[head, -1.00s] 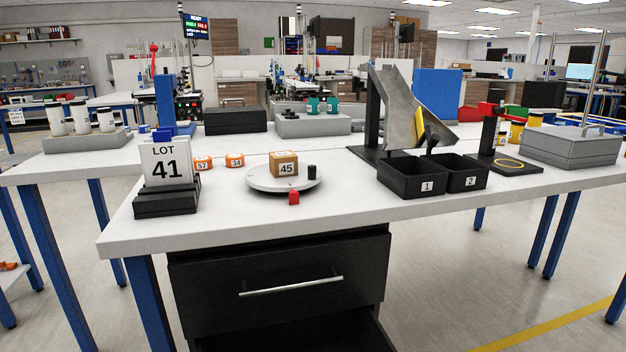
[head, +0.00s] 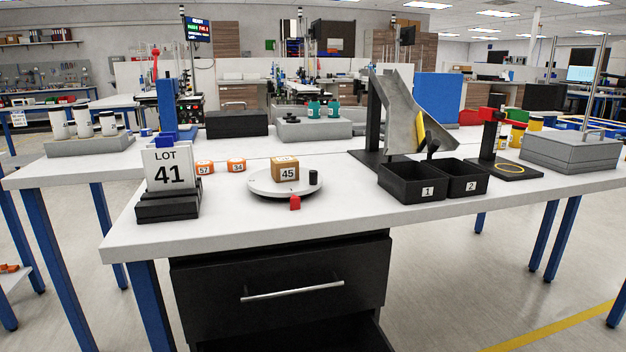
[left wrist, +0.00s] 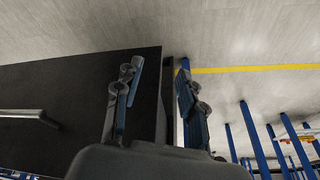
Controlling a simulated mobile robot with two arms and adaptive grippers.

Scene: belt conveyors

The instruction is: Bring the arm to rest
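Neither arm nor gripper shows in the head view. In the left wrist view my left gripper (left wrist: 161,68) is open, with its two fingers apart and nothing between them. It hangs in front of a dark drawer cabinet whose bar handle (left wrist: 30,115) shows at the left edge. My right gripper is in neither view.
The white table (head: 340,222) carries a LOT 41 stand (head: 167,205), a round plate (head: 265,189) with a box marked 45 (head: 285,165), and two black bins (head: 405,190). The cabinet's upper drawer (head: 290,270) is below. Floor is clear at the right.

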